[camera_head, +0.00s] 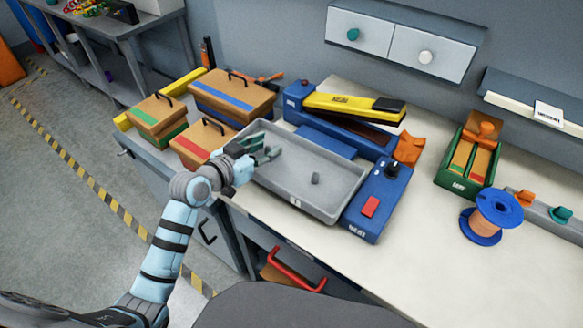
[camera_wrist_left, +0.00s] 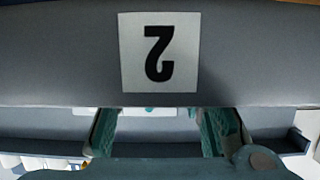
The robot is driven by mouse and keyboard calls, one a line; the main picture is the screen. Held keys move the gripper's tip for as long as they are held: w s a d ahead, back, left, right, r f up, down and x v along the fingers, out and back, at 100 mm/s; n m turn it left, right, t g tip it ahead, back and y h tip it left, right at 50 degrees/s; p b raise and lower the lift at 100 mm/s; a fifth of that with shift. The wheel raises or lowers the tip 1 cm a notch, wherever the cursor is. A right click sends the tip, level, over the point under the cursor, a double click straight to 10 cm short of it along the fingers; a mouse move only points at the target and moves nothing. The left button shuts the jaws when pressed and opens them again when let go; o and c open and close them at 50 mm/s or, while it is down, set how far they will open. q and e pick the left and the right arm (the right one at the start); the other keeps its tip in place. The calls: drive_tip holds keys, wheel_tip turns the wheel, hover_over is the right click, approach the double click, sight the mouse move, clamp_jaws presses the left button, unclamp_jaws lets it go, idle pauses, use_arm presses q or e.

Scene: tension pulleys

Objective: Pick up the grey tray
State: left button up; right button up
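In the left wrist view the two fingers of this gripper (camera_wrist_left: 160,125) stand wide apart. A grey surface with a white label marked 2 (camera_wrist_left: 160,52), upside down, fills the top of that view and hides the fingertips. Whether the fingers touch the tray cannot be told. My right gripper is not in view.
Several lidded wooden boxes (camera_head: 235,97) stand left of the tray. A blue device with a red button (camera_head: 370,207) is close on its right, and a blue and yellow tool (camera_head: 350,105) behind. A spool (camera_head: 490,217) and a green box (camera_head: 466,165) stand farther right. The front right worktop is clear.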

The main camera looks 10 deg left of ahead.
use_arm(q)
drive_tip(key=shift+s+a, duration=0.1)
drive_tip(key=shift+s, duration=0.05)
clamp_jaws()
drive_tip(key=shift+r, duration=0.1)
